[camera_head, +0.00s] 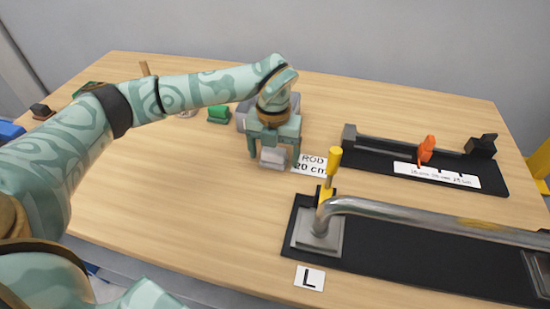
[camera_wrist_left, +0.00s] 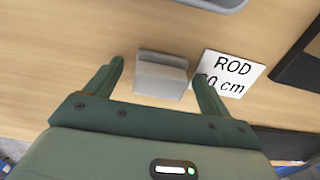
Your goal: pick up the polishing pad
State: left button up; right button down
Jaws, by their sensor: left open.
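A small light grey block, which I take to be the polishing pad (camera_head: 273,158), lies on the wooden table left of the ROD card. In the left wrist view the pad (camera_wrist_left: 161,77) sits between the two fingers, with gaps on both sides. My left gripper (camera_head: 273,155) points down over it and is open and empty. Its fingers (camera_wrist_left: 157,72) stand to either side of the pad and do not visibly touch it. My right gripper is not in view.
A ROD card (camera_head: 311,164) lies close right of the pad. A grey tray (camera_head: 242,117) stands behind the gripper, with a green block (camera_head: 218,113) to its left. A black fixture (camera_head: 370,162) and a metal rod on a black base (camera_head: 400,262) fill the right side.

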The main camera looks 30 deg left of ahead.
aim_at(274, 150)
pick_arm(q)
jog(key=shift+r, duration=0.1)
jog(key=c, duration=1.1)
notch_tip(274, 150, up, 10)
jog(key=p, duration=0.3)
